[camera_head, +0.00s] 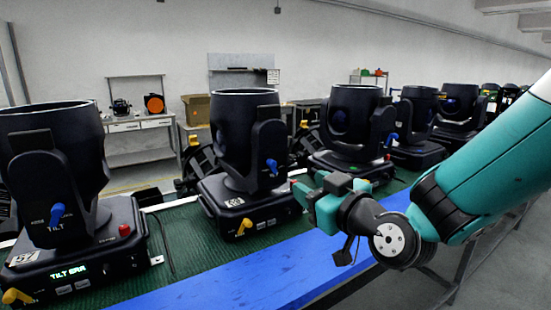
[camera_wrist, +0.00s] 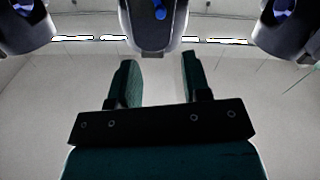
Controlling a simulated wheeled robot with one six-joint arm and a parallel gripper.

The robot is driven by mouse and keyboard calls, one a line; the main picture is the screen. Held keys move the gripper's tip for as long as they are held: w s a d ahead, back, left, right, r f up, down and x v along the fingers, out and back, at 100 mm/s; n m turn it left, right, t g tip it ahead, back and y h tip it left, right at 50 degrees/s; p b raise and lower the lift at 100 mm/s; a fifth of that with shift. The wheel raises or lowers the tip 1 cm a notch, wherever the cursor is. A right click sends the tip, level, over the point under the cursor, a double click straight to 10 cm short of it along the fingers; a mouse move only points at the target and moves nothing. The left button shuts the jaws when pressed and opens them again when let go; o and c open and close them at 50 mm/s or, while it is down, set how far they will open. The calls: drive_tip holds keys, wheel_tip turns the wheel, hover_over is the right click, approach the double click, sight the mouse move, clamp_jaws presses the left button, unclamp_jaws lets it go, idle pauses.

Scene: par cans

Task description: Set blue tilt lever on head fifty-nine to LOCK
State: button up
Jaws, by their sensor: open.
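A black moving head (camera_head: 250,130) stands left of centre in the head view. Its small number plate (camera_head: 235,202) is too small to read surely. A blue tilt lever (camera_head: 272,166) sits on the side of its yoke arm; its marking cannot be read. My gripper (camera_head: 306,196) is open and empty, to the right of this head and a little lower than the lever, apart from it. In the wrist view my open gripper (camera_wrist: 158,75) has clear space between its fingers. A blue lever (camera_wrist: 160,10) on a black yoke arm shows beyond them at the top.
A head with plate 57 (camera_head: 22,258) and a lit display stands at left, with its own blue lever (camera_head: 57,214). More heads (camera_head: 352,125) line the green bench top (camera_head: 185,240) to the right. A blue strip (camera_head: 240,285) runs along the front. A yellow knob (camera_head: 244,226) juts out low.

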sight(274, 165)
drive_tip(key=p+x, duration=0.5)
drive_tip(key=x, duration=0.7)
drive_tip(key=shift+r, duration=0.15)
drive_tip(key=shift+w+a, duration=0.3)
drive_tip(key=shift+w, duration=0.05)
clamp_jaws()
